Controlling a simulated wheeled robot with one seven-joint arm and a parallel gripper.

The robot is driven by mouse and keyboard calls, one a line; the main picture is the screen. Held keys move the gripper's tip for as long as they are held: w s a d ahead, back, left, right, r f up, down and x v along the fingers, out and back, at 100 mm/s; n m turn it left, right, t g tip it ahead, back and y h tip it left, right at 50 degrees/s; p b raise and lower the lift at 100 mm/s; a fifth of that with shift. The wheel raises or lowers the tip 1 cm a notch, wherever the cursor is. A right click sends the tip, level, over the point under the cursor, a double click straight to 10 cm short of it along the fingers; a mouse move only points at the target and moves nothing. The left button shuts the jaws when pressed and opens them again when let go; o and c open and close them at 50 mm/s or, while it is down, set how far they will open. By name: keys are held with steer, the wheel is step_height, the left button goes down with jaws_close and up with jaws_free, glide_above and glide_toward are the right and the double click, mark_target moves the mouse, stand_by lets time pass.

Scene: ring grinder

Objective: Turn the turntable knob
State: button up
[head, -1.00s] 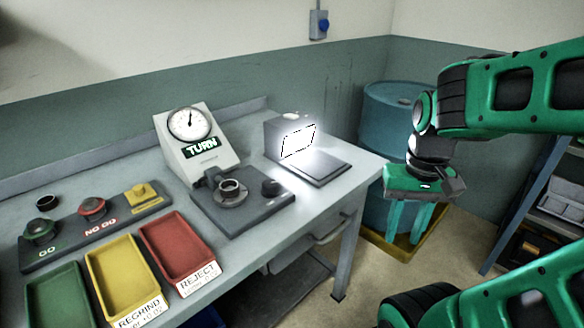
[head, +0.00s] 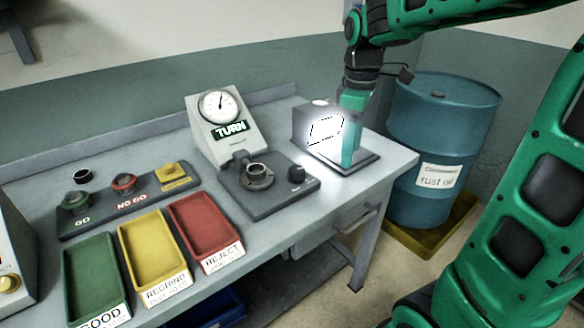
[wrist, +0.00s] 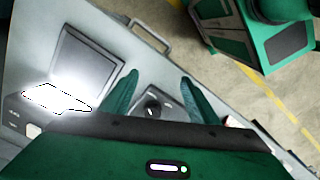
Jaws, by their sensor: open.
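The black turntable knob (head: 297,174) stands on the right end of the dark turntable base (head: 305,192). The round turntable with a metal ring (head: 257,172) is on the left of that base. My gripper (head: 350,158) points down over the bench, right of the knob in the head view, in front of the bright lamp box. It is open and empty. In the wrist view the knob (wrist: 152,106) shows between the two green fingers of my gripper (wrist: 159,79), apart from both. How high the fingers are above it is hard to tell.
A dial gauge box (head: 226,125) reading TURN stands behind the turntable. The glowing lamp box (head: 318,128) with its flat plate is right of it. Green, yellow and red trays (head: 207,226) and a button panel (head: 128,200) lie left. A blue drum (head: 440,140) stands beside the bench.

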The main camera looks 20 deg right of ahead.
mark_target(296, 169)
steer(key=w+a+n, duration=0.8)
steer(key=w+a, duration=0.2)
steer(key=shift+n, duration=0.3)
steer(key=f, duration=1)
steer(key=shift+s+d, duration=0.1)
steer(key=shift+s, duration=0.15)
steer(key=shift+c, duration=0.6)
